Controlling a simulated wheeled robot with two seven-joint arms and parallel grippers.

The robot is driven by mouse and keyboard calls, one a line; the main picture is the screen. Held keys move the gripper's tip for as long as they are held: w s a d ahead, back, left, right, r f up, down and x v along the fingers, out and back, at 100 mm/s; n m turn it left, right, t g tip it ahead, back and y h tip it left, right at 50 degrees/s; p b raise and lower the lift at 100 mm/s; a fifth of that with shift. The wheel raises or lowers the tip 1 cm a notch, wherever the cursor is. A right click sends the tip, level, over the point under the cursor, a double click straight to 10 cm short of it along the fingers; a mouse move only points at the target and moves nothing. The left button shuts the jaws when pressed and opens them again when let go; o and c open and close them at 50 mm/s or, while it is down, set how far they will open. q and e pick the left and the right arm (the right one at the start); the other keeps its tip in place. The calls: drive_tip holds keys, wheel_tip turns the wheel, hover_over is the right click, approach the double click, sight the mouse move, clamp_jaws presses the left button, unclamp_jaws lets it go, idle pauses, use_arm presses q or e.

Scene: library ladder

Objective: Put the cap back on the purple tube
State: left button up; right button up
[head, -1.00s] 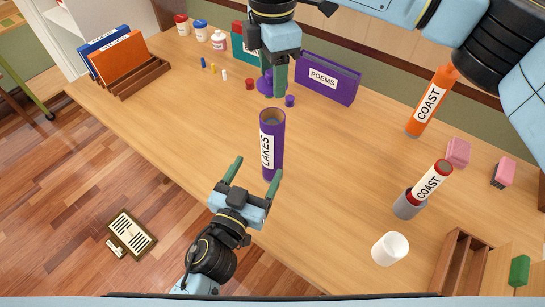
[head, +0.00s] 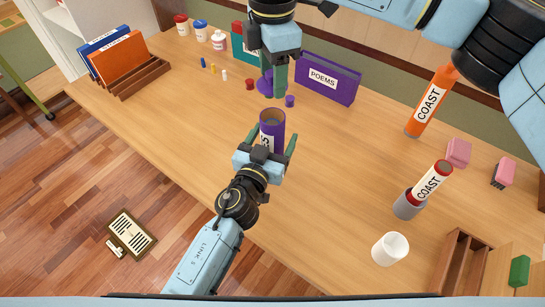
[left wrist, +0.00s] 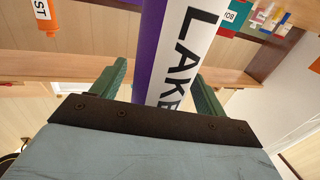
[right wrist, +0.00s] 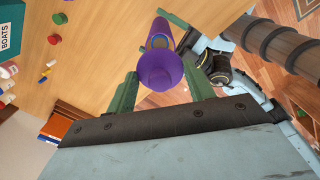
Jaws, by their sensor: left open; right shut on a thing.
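The purple tube (head: 272,119) labelled LAKES stands upright on the table in the head view, its open top facing up. My left gripper (head: 272,140) is open with one finger on each side of the tube. The left wrist view shows the tube (left wrist: 155,60) between its green fingers. My right gripper (head: 274,85) is shut on the purple cap (head: 263,84), above and behind the tube. In the right wrist view the cap (right wrist: 160,72) sits between the fingers, with the tube (right wrist: 159,30) beyond it, apart from it.
To the right stand an orange COAST tube (head: 428,103), a red-and-white COAST tube (head: 432,181) in a grey holder, and a white cup (head: 390,248).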

use_arm(q)
drive_tip(key=shift+w+d, duration=0.25)
drive_tip(key=shift+w, duration=0.35)
drive_tip(key=shift+c, duration=0.4)
drive_tip(key=c, duration=1.4)
use_arm(e)
drive_tip(key=shift+f, duration=2.5)
drive_tip(key=shift+f, duration=0.9)
drive_tip(key=shift+f, duration=0.7)
